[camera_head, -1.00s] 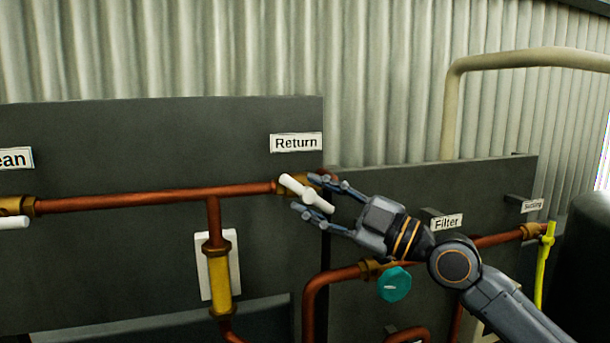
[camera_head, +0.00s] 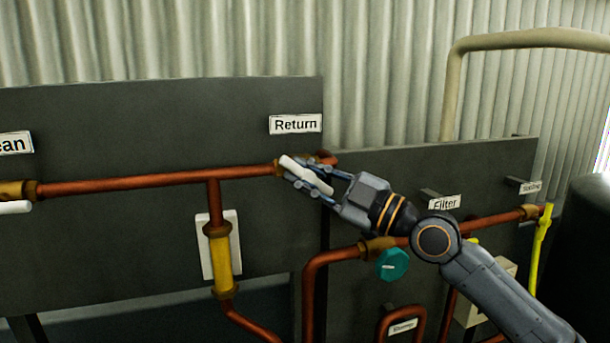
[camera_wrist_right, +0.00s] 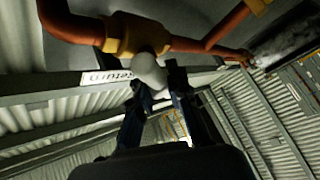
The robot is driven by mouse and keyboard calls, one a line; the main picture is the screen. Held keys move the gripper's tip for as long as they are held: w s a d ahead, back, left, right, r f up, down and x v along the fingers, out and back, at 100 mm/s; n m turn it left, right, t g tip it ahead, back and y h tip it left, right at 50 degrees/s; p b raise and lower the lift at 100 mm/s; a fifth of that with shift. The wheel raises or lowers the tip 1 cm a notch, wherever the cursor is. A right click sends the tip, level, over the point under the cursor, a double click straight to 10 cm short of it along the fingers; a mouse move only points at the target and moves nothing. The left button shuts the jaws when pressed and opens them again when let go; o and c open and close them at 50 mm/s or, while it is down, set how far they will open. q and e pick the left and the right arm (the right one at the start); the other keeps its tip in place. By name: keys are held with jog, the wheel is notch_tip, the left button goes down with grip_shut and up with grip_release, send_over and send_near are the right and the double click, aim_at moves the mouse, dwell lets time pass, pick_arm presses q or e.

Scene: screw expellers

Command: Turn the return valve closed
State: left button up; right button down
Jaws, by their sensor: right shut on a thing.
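The return valve has a white handle (camera_head: 298,170) on a brass body (camera_head: 279,168) in the copper pipe, below the "Return" label (camera_head: 296,124). The handle lies tilted, its upper end to the left and its lower end to the right. My right gripper (camera_head: 312,180) comes from the right and is shut on the handle, a finger on either side. In the right wrist view the handle (camera_wrist_right: 149,72) stands between the dark fingers, in front of the brass body (camera_wrist_right: 138,36). The gripper partly hides the handle's lower end. My left gripper is not in view.
A teal round valve (camera_head: 392,264) sits below the right arm, and a yellow handle (camera_head: 541,248) hangs at the right. A sight glass (camera_head: 221,262) stands below the pipe on the left. Another white handle (camera_head: 15,207) is at the left edge.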

jog(key=shift+f, duration=0.15)
jog(key=shift+m+t+b, duration=0.3)
jog(key=shift+m+b, duration=0.1)
jog(key=shift+m, duration=0.2)
jog(key=shift+m+t+y, duration=0.3)
jog(key=shift+m+t, duration=0.3)
jog(key=shift+m, duration=0.1)
jog(key=m+t, duration=0.1)
jog(key=m+t+p, duration=0.1)
jog(key=m, duration=0.1)
jog(key=m+t+p, duration=0.1)
jog(key=m, duration=0.1)
jog(key=shift+r+t, duration=0.25)
jog(key=shift+t, duration=0.15)
jog(key=shift+d+m+t+h+p, duration=0.1)
jog(key=shift+m+t+h+p, duration=0.3)
jog(key=shift+m+t+h, duration=0.7)
jog(key=shift+d+m+t+h+p, duration=0.1)
jog(key=shift+m+t+h+p, duration=0.5)
jog(key=shift+m, duration=0.95)
jog(key=shift+m+t+h+p, duration=0.2)
jog(key=shift+m+t+h, duration=0.3)
jog(key=shift+m+t, duration=0.75)
jog(key=shift+m, duration=0.3)
jog(key=c, duration=1.3)
grip_release()
